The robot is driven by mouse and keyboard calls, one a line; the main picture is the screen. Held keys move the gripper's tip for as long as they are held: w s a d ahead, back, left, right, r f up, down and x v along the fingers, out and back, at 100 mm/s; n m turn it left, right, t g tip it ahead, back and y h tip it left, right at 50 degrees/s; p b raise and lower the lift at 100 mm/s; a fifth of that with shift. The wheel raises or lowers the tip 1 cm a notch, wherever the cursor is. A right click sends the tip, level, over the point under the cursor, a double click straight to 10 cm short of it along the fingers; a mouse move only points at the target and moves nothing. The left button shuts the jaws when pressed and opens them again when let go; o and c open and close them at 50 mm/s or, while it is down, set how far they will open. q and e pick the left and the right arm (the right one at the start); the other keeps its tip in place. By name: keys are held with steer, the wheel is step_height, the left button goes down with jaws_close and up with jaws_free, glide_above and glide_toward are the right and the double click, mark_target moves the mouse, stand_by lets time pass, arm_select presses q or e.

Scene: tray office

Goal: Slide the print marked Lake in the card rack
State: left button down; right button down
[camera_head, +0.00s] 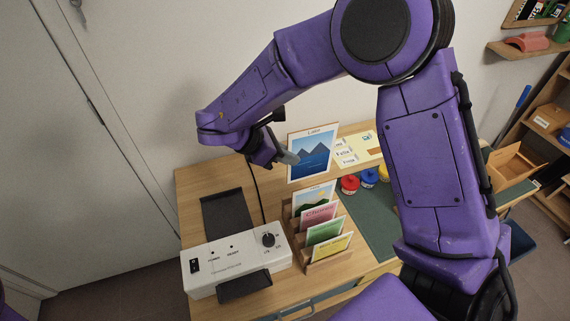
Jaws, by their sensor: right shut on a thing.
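The print marked Lake (314,148), with blue water and mountains, stands upright behind the card rack. My right gripper (287,157) is shut on its left edge. The print's lower edge is just behind and above the rack's rear card; I cannot tell if it touches anything. The wooden card rack (296,226) stands on the desk and holds several cards: a landscape card at the back, then pink, green and yellow ones. My left gripper is out of view.
A white laminator-like machine (222,262) with dark trays stands left of the rack. Small cards lie behind. My right arm hides the desk's right part.

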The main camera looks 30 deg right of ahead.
mark_target(288, 181)
steer(key=f, duration=0.3)
steer(key=shift+s+f+b, duration=0.2)
steer(key=shift+f+b, duration=0.15)
steer(key=shift+w+f, duration=0.2)
steer(key=shift+f, duration=0.15)
steer(key=shift+s+f, duration=0.2)
steer(key=shift+f, duration=0.25)
steer(key=shift+w+f+b, duration=0.1)
steer(key=shift+f+b, duration=0.55)
steer(key=shift+f, duration=0.3)
steer(key=shift+f+b, duration=0.6)
steer(key=shift+f, duration=0.6)
step_height(288, 181, down, 4)
steer(key=b, duration=0.4)
steer(key=shift+r, duration=0.1)
